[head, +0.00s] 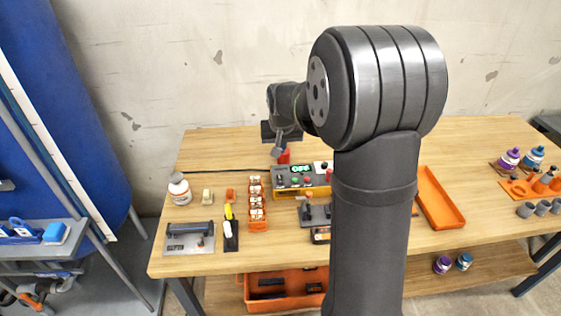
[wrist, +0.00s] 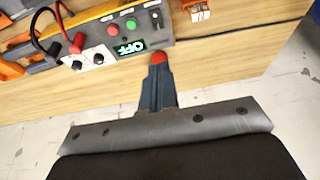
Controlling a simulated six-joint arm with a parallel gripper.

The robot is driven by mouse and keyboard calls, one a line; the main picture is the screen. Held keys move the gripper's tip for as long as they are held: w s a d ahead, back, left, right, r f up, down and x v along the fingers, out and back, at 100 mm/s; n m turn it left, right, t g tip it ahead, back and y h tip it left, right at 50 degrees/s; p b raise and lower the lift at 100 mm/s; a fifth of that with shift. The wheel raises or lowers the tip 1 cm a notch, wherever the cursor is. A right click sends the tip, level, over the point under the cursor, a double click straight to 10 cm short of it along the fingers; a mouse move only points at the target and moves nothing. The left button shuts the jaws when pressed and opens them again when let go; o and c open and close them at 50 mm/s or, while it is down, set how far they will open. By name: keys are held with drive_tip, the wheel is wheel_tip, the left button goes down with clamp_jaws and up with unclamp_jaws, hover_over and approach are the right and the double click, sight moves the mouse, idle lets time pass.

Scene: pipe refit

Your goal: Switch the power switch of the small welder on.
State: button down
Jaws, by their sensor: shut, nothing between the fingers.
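The small welder (head: 288,188) is a grey and yellow box near the back middle of the table. It also shows at the top of the wrist view (wrist: 125,12). Its green-lit display (wrist: 129,47) reads OFF. A black toggle (wrist: 155,18) on a light plate, seemingly the power switch, is at the panel's end beside the red and green buttons; its lever position is hard to tell. My gripper (wrist: 159,62) is shut and empty, with red tips. The tips appear close to the panel edge near the display, apart from the toggle. In the head view my gripper (head: 284,158) is above the welder's back-left end.
Red and black cables with plugs (wrist: 75,45) and two knobs (wrist: 98,59) are at the panel's other end. An orange rack (head: 258,223) stands left of the welder, and an orange tray (head: 440,200) lies right. My arm hides part of the table.

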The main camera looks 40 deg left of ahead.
sight(279, 176)
drive_tip(key=x, duration=1.4)
drive_tip(key=shift+s+d+f, duration=0.1)
drive_tip(key=shift+s+d, duration=0.15)
drive_tip(key=shift+d, duration=0.05)
drive_tip(key=shift+f, duration=0.1)
drive_tip(key=shift+w+a+f, duration=0.1)
drive_tip(key=shift+s+d, duration=0.65)
